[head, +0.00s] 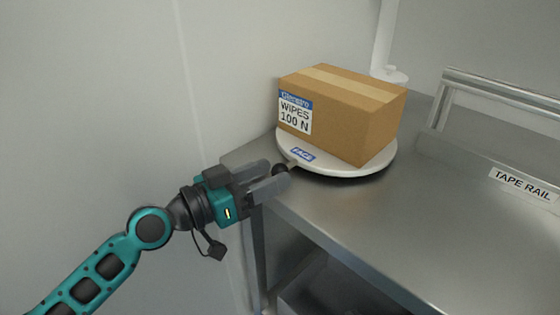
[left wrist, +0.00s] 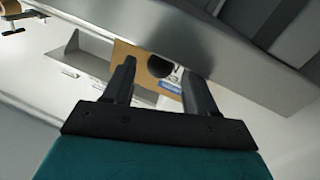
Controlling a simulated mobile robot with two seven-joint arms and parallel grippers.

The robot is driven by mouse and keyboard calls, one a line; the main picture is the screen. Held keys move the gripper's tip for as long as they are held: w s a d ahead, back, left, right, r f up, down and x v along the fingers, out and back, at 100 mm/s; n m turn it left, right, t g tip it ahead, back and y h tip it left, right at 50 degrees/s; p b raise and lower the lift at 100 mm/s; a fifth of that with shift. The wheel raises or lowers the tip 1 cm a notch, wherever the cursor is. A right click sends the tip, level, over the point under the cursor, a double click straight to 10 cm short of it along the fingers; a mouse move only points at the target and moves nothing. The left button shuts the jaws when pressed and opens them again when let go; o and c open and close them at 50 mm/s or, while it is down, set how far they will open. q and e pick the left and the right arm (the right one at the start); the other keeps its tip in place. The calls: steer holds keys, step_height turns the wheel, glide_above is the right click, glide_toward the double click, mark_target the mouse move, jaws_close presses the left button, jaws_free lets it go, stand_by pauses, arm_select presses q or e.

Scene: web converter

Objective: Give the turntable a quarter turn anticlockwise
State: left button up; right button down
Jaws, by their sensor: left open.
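The turntable (head: 365,169) is a round pale disc on the steel bench, with a blue label on its front rim. A short arm with a dark round knob (head: 280,170) sticks out from its left front edge. A brown carton (head: 350,115) marked WIPES 100 N sits on the disc. My left gripper (head: 277,174) is open at the knob. In the left wrist view the dark knob (left wrist: 161,66) shows between the two spread fingers, with the carton (left wrist: 127,52) behind. I cannot tell whether either finger touches the knob. My right gripper is out of view.
The steel bench (head: 400,230) is bare in front and to the right of the turntable. A raised ledge labelled TAPE RAIL (head: 524,184) and a metal rail (head: 500,90) stand at the right. A plain wall is close on the left. A white post rises behind the carton.

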arm_select(q)
steer(key=shift+x, duration=1.6)
jaws_close()
